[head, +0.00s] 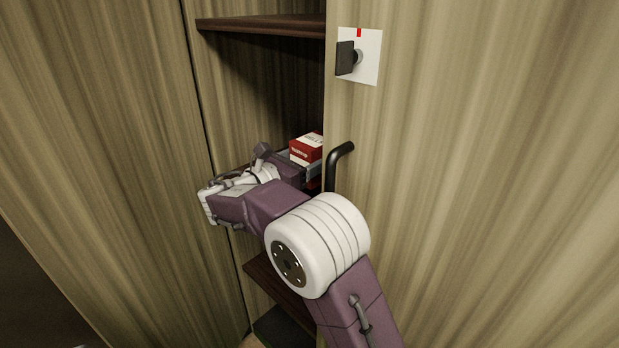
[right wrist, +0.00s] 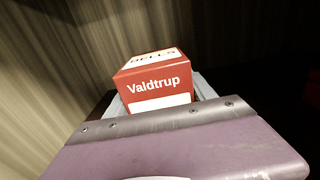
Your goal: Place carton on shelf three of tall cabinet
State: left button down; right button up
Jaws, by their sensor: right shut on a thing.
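A red and white carton (head: 308,147) is inside the tall cabinet, just left of the edge of its right-hand door panel. In the right wrist view the carton (right wrist: 158,80) reads "Valdtrup" and sits upright between the finger plates. My right gripper (head: 312,160) is shut on the carton and reaches into the cabinet opening. A dark shelf (head: 270,25) of the tall cabinet is above the carton, and a lower shelf (head: 280,283) is below it. Whether the carton touches a shelf is hidden by my arm. My left gripper is not in view.
The cabinet's right door panel (head: 480,180) stands close beside my right arm, with a black bar handle (head: 338,165).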

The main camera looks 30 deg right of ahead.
jog(key=shift+w+a+f, duration=0.3)
jog(key=shift+w, duration=0.2)
jog(key=shift+w+a+f, duration=0.3)
jog(key=shift+w, duration=0.15)
notch_tip(320, 180, down, 4)
jog(key=shift+f+b, duration=0.15)
jog(key=shift+b, duration=1)
jog(key=o, duration=1.6)
jog(key=shift+c, duration=0.2)
